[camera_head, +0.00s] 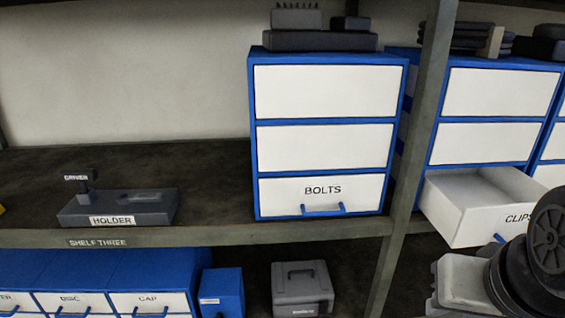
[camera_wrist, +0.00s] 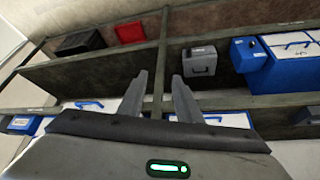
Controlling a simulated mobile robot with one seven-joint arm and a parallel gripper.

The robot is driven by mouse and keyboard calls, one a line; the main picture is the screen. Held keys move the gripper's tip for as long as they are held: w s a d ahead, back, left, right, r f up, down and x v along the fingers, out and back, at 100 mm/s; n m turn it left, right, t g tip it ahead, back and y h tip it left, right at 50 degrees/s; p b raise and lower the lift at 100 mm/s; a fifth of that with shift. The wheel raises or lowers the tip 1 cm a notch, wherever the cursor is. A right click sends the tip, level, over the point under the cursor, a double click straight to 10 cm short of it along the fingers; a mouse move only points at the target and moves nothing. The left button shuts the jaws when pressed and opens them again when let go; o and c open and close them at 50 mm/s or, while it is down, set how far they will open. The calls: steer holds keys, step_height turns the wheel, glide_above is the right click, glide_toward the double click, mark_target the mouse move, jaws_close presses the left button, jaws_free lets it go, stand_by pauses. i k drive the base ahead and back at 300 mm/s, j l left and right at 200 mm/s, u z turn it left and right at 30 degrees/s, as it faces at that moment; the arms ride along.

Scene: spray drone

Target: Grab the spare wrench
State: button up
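I see no wrench in either view. My gripper (camera_wrist: 160,82) shows in the wrist view with its two fingers apart and nothing between them. It points toward the shelving, with a shelf post behind the fingers. In the head view a dark arm part of mine fills the lower right corner, and the fingers are not visible there. A grey holder (camera_head: 118,208) labelled HOLDER stands on the shelf at the left, with a piece labelled DRIVER (camera_head: 80,183) upright in it.
A blue cabinet (camera_head: 252,140) has a closed BOLTS drawer (camera_head: 322,193). The CLIPS drawer (camera_head: 480,205) at the right is pulled out. A grey case (camera_head: 302,288) stands on the lower shelf and in the wrist view (camera_wrist: 200,62). Shelf posts (camera_head: 412,150) are obstacles. Shelf three (camera_head: 215,235) has bare room beside the holder.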

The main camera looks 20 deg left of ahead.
mark_target(125, 198)
steer(key=u, duration=1.85)
steer(key=j+z, duration=0.1)
steer(key=z, duration=0.25)
steer(key=i+j+z, duration=0.1)
steer(key=z, duration=0.25)
steer(key=j+z, duration=0.15)
steer(key=z, duration=0.2)
steer(key=i+j+z, duration=0.1)
steer(key=j+z, duration=0.25)
steer(key=j, duration=0.15)
steer(key=j+z, duration=0.3)
steer(key=j, duration=0.25)
steer(key=j+z, duration=0.1)
steer(key=j, duration=0.45)
steer(key=k+j+z, duration=0.1)
steer(key=j, duration=0.45)
